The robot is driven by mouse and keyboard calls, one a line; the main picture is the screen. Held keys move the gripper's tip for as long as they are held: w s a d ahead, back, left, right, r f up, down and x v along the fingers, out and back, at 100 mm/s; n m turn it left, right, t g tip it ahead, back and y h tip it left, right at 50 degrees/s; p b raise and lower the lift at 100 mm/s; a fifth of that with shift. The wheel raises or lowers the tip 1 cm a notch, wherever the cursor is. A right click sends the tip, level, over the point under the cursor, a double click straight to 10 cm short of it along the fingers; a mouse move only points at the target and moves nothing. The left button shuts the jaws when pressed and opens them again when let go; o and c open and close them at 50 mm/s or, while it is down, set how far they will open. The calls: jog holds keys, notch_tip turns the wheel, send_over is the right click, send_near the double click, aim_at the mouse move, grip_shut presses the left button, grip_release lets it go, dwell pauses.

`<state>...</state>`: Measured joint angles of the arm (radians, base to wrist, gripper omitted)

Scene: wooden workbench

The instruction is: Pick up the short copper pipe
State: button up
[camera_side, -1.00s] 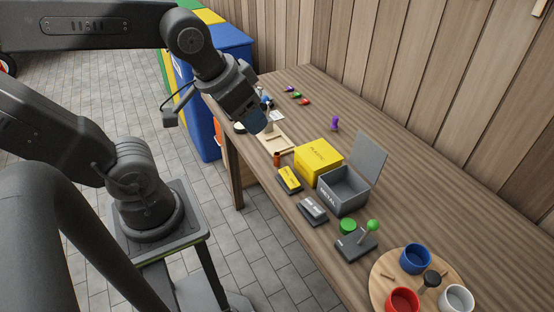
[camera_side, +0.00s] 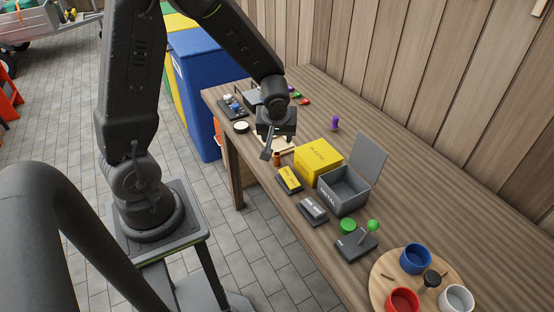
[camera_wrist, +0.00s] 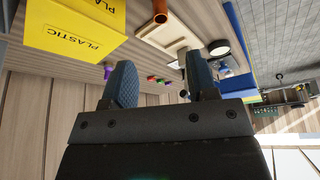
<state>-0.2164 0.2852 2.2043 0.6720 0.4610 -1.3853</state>
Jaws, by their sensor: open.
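The short copper pipe (camera_side: 277,159) stands upright on the workbench near its front edge, just left of the yellow plastic box. In the wrist view the pipe (camera_wrist: 160,12) shows at the top edge, partly cut off, with its open end visible. My gripper (camera_side: 277,147) is above the bench close to the pipe, its fingers pointing downward and slightly tilted. In the wrist view its two blue-padded fingers (camera_wrist: 160,75) are spread apart with nothing between them, and the pipe lies beyond the tips.
The yellow plastic box (camera_side: 318,157) and an open grey metal box (camera_side: 343,190) stand right of the pipe. A pale wooden tray (camera_wrist: 160,37) is close to the pipe. A purple object (camera_side: 335,123) stands behind.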

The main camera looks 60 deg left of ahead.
aim_at(277, 154)
jog(key=x, duration=1.2)
jog(key=shift+f, duration=0.15)
grip_shut()
dwell(0.3)
